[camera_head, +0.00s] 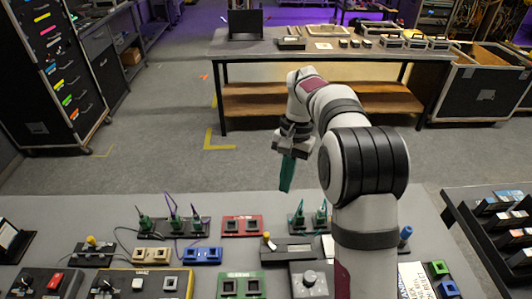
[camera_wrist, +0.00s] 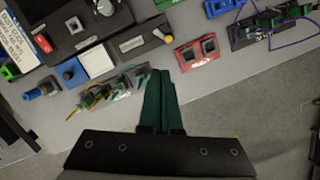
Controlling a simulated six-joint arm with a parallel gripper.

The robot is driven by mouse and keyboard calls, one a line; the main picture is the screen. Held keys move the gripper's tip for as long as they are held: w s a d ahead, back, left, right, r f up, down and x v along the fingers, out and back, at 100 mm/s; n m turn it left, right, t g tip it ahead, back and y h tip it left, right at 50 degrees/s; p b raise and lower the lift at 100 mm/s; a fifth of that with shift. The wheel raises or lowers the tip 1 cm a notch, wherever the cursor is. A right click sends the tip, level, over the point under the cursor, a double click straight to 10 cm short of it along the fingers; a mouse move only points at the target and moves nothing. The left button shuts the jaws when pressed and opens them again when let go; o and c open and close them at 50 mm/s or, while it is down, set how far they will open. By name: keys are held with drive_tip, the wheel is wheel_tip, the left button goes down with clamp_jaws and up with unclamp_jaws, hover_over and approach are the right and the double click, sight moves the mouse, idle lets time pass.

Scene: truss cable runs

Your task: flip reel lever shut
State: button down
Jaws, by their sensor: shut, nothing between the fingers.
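My gripper (camera_head: 287,176) is shut and empty, its green fingers pointing down, apart from everything on the grey bench. In the wrist view its fingers (camera_wrist: 157,78) are side by side. A dark box (camera_head: 294,254) with a pale label strip stands below it in the head view. At its left end is a short lever with a light knob (camera_head: 267,236). In the wrist view this knob looks yellow-orange (camera_wrist: 168,39), at the right end of the dark box (camera_wrist: 133,47). Another yellow-knobbed lever (camera_head: 91,241) stands at far left. No reel is clearly visible, and lever angles are unclear.
A red two-socket block (camera_head: 242,226) sits beside the dark box. Green plugs on a rail (camera_head: 300,222) stand behind it, closest to my fingers. A grey dial unit (camera_head: 310,280) is in front. More plugs with purple cables (camera_head: 172,222) stand left. The bench's back strip is clear.

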drive_tip(key=w+f, duration=0.4)
drive_tip(key=f, duration=0.1)
drive_tip(key=shift+w, duration=0.15)
drive_tip(key=shift+f, duration=0.15)
approach(270, 242)
drive_tip(key=w+f, duration=0.2)
drive_tip(key=w+d+f, duration=0.1)
drive_tip(key=w+f, duration=0.2)
drive_tip(key=shift+d, duration=0.15)
drive_tip(key=s, duration=0.1)
drive_tip(key=s+a, duration=0.1)
drive_tip(key=s, duration=0.1)
drive_tip(key=shift+a+f, duration=0.25)
drive_tip(key=shift+a, duration=0.1)
drive_tip(key=shift+s+a, duration=0.15)
drive_tip(key=shift+s, duration=0.15)
